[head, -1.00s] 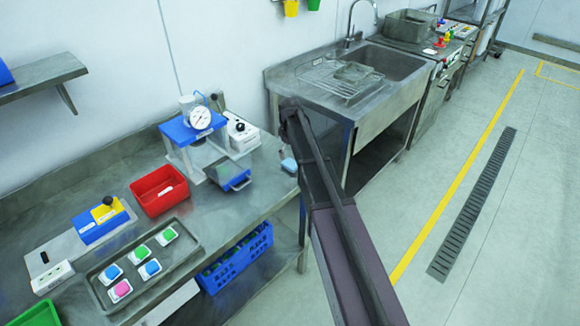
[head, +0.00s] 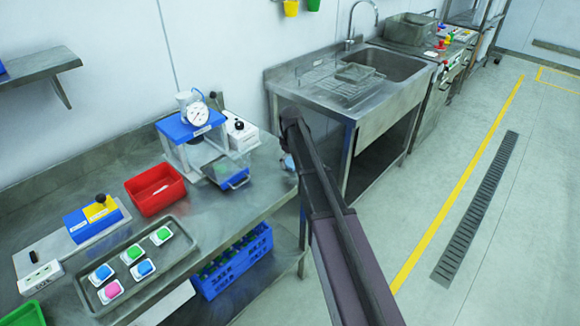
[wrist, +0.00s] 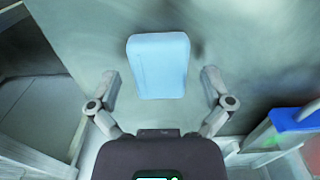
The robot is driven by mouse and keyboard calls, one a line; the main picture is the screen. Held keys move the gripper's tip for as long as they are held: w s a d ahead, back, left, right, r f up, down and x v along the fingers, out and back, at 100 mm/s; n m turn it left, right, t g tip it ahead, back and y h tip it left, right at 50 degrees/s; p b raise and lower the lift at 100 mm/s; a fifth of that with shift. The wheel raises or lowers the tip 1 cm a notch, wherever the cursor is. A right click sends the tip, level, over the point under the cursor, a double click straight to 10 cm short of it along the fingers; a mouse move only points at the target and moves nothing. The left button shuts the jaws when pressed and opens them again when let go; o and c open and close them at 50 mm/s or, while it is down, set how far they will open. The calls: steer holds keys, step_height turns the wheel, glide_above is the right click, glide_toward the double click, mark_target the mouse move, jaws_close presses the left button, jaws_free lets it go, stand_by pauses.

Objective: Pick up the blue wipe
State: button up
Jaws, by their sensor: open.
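The blue wipe (wrist: 158,66) is a light blue rounded block lying on the grey steel bench. In the wrist view it is at the upper middle, between and slightly beyond the fingertips. My gripper (wrist: 160,82) is open, with one finger on each side of the wipe and clear gaps to both. I cannot tell its exact height above the bench. In the head view the wipe (head: 289,163) shows at the bench's right end, partly hidden by my arm; the gripper's fingers are hidden there.
A red bin (head: 155,190) and a tray (head: 180,252) with coloured blocks are further left. The steel sink (head: 392,66) stands beyond the bench's end.

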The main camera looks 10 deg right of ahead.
mark_target(291, 162)
stand_by(0.4)
steer(key=c, duration=0.8)
steer(key=shift+r, duration=0.15)
step_height(291, 162, up, 4)
steer(key=p, duration=0.4)
steer(key=shift+f, duration=0.25)
steer(key=s, duration=0.5)
steer(key=s+a, duration=0.1)
steer(key=s, duration=0.4)
steer(key=s+r+p, duration=0.1)
steer(key=s, duration=0.5)
steer(key=shift+a+r, duration=0.1)
steer(key=shift+a, duration=0.1)
